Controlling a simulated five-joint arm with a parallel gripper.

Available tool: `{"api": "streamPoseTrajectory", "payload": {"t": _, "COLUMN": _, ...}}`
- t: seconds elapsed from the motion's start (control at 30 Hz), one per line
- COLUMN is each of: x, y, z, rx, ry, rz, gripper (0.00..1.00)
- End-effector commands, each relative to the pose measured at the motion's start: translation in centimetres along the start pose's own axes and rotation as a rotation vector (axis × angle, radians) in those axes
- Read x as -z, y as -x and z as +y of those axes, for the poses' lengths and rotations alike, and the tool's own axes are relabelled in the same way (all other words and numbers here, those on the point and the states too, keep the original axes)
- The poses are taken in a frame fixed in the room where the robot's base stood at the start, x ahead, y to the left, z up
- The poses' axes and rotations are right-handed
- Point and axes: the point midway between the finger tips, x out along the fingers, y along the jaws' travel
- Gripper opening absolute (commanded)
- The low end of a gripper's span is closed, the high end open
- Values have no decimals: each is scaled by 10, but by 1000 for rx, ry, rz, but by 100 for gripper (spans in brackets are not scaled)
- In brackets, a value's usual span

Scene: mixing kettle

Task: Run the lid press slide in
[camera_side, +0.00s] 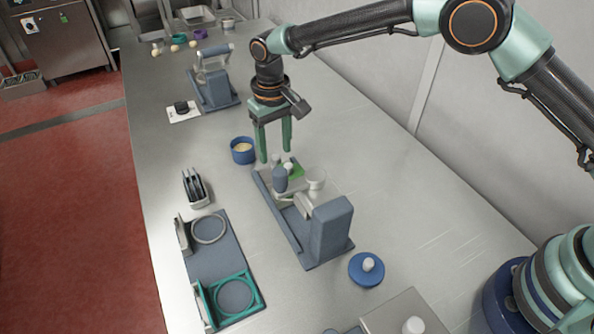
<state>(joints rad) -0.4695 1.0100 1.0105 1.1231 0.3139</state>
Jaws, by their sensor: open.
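The lid press (332,228) stands in the middle of the steel bench, a long blue-grey base with a tall block at its near end. Its slide (290,186) looks like the light plate at the far end of the base, away from the block. My gripper (275,156) points down with two green fingers apart, just above and behind the knob. I see nothing between the fingers. I cannot tell whether a fingertip touches the slide.
A blue cup (243,151) stands close left of my gripper. A blue lid with a white knob (366,269) lies right of the press. A fixture with a green frame (235,297) and a slotted holder (195,188) stand left.

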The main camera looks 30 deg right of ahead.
Motion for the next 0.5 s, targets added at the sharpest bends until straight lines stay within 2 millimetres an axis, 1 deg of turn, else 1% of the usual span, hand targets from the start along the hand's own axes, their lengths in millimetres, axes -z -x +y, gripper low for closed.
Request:
{"api": "streamPoseTrajectory", "payload": {"t": 0.03, "x": -1, "y": -9, "z": 0, "rx": -1, "ry": 0, "rz": -3, "gripper": 58}}
{"api": "streamPoseTrajectory", "payload": {"t": 0.1, "x": -1, "y": -19, "z": 0, "rx": -1, "ry": 0, "rz": -2, "gripper": 58}}
{"api": "streamPoseTrajectory", "payload": {"t": 0.2, "x": 0, "y": -28, "z": 0, "rx": -1, "ry": 0, "rz": -2, "gripper": 58}}
{"api": "streamPoseTrajectory", "payload": {"t": 0.3, "x": 0, "y": -34, "z": 0, "rx": 0, "ry": 0, "rz": 0, "gripper": 58}}
{"api": "streamPoseTrajectory", "payload": {"t": 0.5, "x": 0, "y": -36, "z": 0, "rx": 0, "ry": 0, "rz": 1, "gripper": 58}}
